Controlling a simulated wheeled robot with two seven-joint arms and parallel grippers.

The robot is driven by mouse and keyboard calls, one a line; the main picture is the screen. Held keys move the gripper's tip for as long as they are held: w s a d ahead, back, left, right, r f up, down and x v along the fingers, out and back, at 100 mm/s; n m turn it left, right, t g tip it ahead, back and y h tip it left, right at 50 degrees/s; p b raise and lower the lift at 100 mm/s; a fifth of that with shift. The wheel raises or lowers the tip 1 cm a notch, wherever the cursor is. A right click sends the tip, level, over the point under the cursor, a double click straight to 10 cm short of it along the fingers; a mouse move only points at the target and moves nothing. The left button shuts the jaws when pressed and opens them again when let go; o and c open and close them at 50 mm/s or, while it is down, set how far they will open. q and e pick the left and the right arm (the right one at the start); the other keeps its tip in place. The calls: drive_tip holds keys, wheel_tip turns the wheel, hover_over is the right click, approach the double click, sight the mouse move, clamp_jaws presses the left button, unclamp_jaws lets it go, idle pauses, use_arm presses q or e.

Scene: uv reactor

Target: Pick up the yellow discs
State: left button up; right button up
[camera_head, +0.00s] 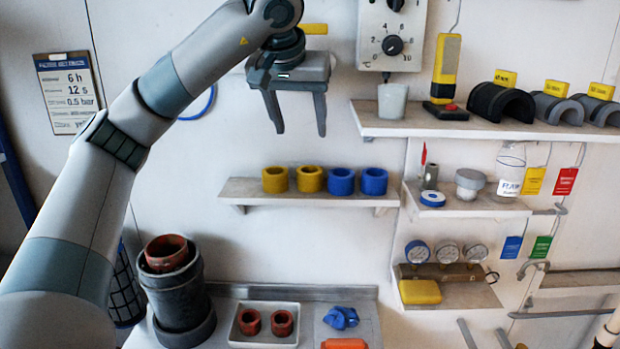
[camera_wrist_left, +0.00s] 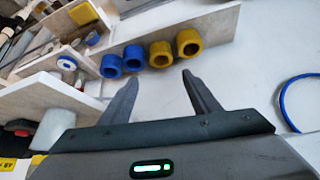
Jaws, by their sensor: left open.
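Two yellow discs, thick rings with open centres, stand side by side on the left half of a small wall shelf (camera_head: 232,192). The left yellow disc (camera_head: 275,180) and the right yellow disc (camera_head: 309,179) also show in the left wrist view, the left one (camera_wrist_left: 189,42) and the right one (camera_wrist_left: 160,54). My left gripper (camera_head: 299,134) is open and empty, pointing down above and apart from the discs. In the left wrist view its fingers (camera_wrist_left: 160,80) spread below the discs in the picture. My right gripper is not in view.
Two blue rings (camera_head: 357,181) stand on the same shelf, right of the yellow ones. A higher shelf (camera_head: 480,128) with a white cup (camera_head: 392,101) lies to the right. A tray (camera_head: 240,340) with red rings and a dark cylinder (camera_head: 180,300) stand below.

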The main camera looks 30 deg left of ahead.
sight(308, 175)
use_arm(q)
drive_tip(key=p+x, duration=0.3)
drive_tip(key=x, duration=0.8)
drive_tip(key=shift+w+a+f, duration=0.15)
drive_tip(key=shift+w+f, duration=0.05)
drive_tip(key=shift+f, duration=0.05)
drive_tip(key=shift+w+f, duration=0.25)
drive_tip(key=shift+f, duration=0.15)
